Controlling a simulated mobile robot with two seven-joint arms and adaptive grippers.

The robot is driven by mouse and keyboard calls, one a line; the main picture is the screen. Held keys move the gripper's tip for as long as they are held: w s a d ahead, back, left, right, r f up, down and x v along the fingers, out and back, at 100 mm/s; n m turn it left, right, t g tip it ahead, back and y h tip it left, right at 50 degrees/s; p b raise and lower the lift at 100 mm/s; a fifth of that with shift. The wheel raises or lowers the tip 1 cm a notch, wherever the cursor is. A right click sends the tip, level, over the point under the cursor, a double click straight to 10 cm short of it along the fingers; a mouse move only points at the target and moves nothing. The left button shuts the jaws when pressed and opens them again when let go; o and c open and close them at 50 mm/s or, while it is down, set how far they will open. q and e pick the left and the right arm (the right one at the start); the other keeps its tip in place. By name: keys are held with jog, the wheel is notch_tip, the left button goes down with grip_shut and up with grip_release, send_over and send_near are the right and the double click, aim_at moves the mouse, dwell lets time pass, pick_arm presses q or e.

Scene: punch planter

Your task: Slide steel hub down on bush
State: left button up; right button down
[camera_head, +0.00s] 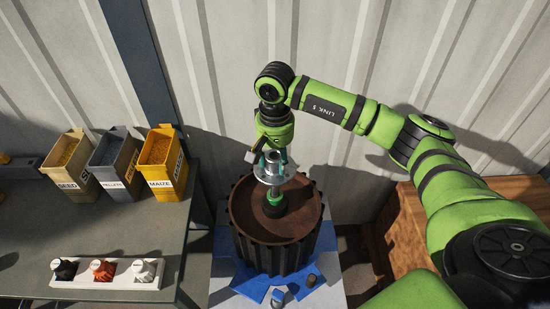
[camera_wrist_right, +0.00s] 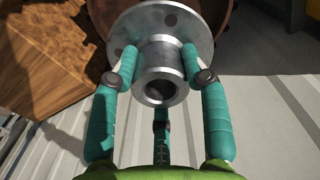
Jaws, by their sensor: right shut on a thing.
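The steel hub (camera_head: 273,176) is a silvery round flange with a narrower collar. In the right wrist view its collar and open bore (camera_wrist_right: 160,72) face the camera. My right gripper (camera_head: 268,158) is shut on the hub's collar from above. Its teal fingers (camera_wrist_right: 160,80) close around the collar. The bush (camera_head: 275,197), green with a dark lower part, stands at the middle of the brown ribbed drum, just below the hub. I cannot tell whether hub and bush touch; the hub hides the bush's top. My left gripper is not in view.
The ribbed drum (camera_head: 248,232) stands on a blue base (camera_head: 228,262). Left is a grey table (camera_head: 118,225) with seed, pellet and maize bins (camera_head: 160,165) and a white strip of knobs (camera_head: 105,283). A wooden crate (camera_head: 410,235) is right. A corrugated wall is behind.

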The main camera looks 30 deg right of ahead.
jog(key=shift+w+f+b, duration=0.1)
jog(key=shift+f+b, duration=2)
jog(key=shift+f, duration=0.35)
jog(key=shift+b, duration=0.8)
jog(key=shift+f+b, duration=2.9)
jog(key=shift+f, duration=0.1)
dwell(0.3)
jog(key=c, duration=0.6)
grip_release()
jog(key=shift+o, duration=0.2)
jog(key=shift+s, duration=0.2)
jog(key=shift+f, duration=0.15)
notch_tip(320, 180, up, 12)
jog(key=shift+r, duration=0.2)
